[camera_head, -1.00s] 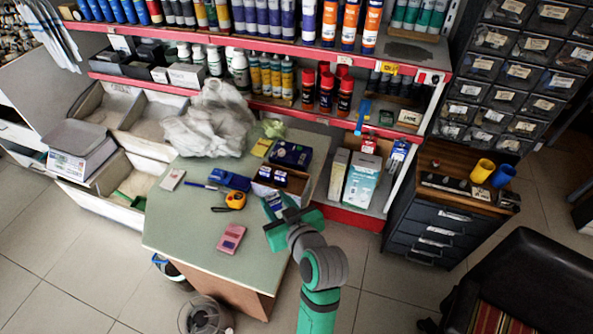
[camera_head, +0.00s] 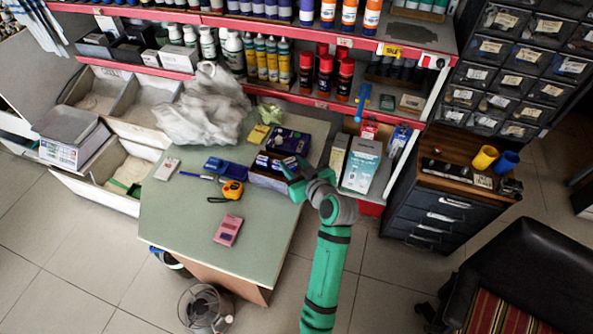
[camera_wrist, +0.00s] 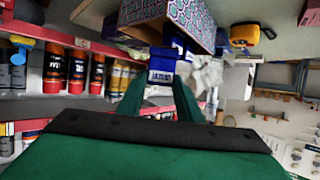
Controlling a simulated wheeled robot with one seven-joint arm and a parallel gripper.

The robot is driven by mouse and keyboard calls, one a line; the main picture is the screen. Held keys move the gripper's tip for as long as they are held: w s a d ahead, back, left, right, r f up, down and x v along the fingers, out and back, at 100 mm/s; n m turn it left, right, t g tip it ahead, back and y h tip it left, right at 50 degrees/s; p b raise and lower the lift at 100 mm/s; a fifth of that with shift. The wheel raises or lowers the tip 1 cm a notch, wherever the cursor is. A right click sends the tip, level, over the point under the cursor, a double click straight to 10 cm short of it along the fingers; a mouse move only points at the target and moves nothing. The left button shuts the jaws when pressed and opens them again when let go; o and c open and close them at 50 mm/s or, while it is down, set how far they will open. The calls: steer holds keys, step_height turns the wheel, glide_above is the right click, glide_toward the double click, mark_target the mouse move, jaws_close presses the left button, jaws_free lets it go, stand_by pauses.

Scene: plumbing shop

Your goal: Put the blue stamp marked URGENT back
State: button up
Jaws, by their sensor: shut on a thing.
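My gripper (camera_head: 293,177) is at the right end of a dark patterned box (camera_head: 268,182) on the green table. In the wrist view my gripper (camera_wrist: 161,84) has its green fingers closed on a blue stamp (camera_wrist: 161,66) with a white-lettered label, too blurred to read surely. The stamp is right by the box's patterned wall (camera_wrist: 190,15); I cannot tell whether it touches it. In the head view my fingers hide most of the held stamp. Other blue stamps (camera_head: 264,160) show in the box.
A dark blue case (camera_head: 289,141) stands behind the box. A blue stapler-like thing (camera_head: 225,166), yellow tape measure (camera_head: 232,190) and pink calculator (camera_head: 228,230) lie on the table (camera_head: 190,225). A white carton (camera_head: 362,165) stands on the shelf to the right.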

steer(key=shift+w+d+f, duration=0.4)
steer(key=shift+f, duration=0.2)
steer(key=shift+w+d+f, duration=0.4)
steer(key=shift+f, duration=0.15)
steer(key=shift+w+f, duration=0.1)
steer(key=shift+f, duration=1.55)
steer(key=shift+a, duration=0.1)
steer(key=o, duration=1)
steer(key=shift+f, duration=0.15)
steer(key=shift+o, duration=0.2)
